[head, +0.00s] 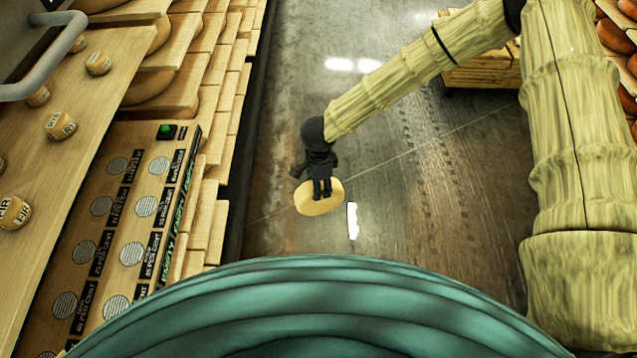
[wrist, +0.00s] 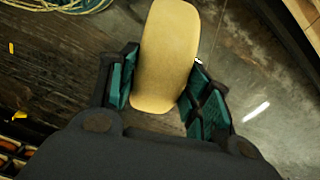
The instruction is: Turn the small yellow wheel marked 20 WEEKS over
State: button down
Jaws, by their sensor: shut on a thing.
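The yellow wheel (head: 320,197) is in my gripper (head: 322,192), held out over the floor in the head view. In the wrist view the wheel (wrist: 165,55) shows as a plain tan, rounded shape between the two green-padded fingers of my gripper (wrist: 160,85). The gripper is shut on it. No marking shows on the part of the wheel that I see, so I cannot read 20 WEEKS on it. The fingers hide part of its edge.
The floor (head: 400,200) under the arm is open. Wooden crates (head: 485,75) stand at upper right.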

jog(key=m, duration=0.6)
jog(key=shift+r+m, duration=0.1)
jog(key=shift+m, duration=0.3)
jog(key=shift+m+b, duration=0.35)
jog(key=shift+m, duration=0.05)
jog(key=shift+m+b, duration=2.75)
jog(key=shift+m, duration=1.35)
jog(key=m, duration=0.4)
jog(key=m+b, duration=0.1)
jog(key=m, duration=0.3)
jog(key=shift+d, duration=0.1)
jog(key=m+b, duration=0.1)
jog(key=m, duration=0.3)
jog(key=shift+m, duration=0.3)
jog(key=m+b, duration=0.1)
jog(key=m, duration=0.2)
jog(key=shift+m+b, duration=0.4)
jog(key=shift+b, duration=0.45)
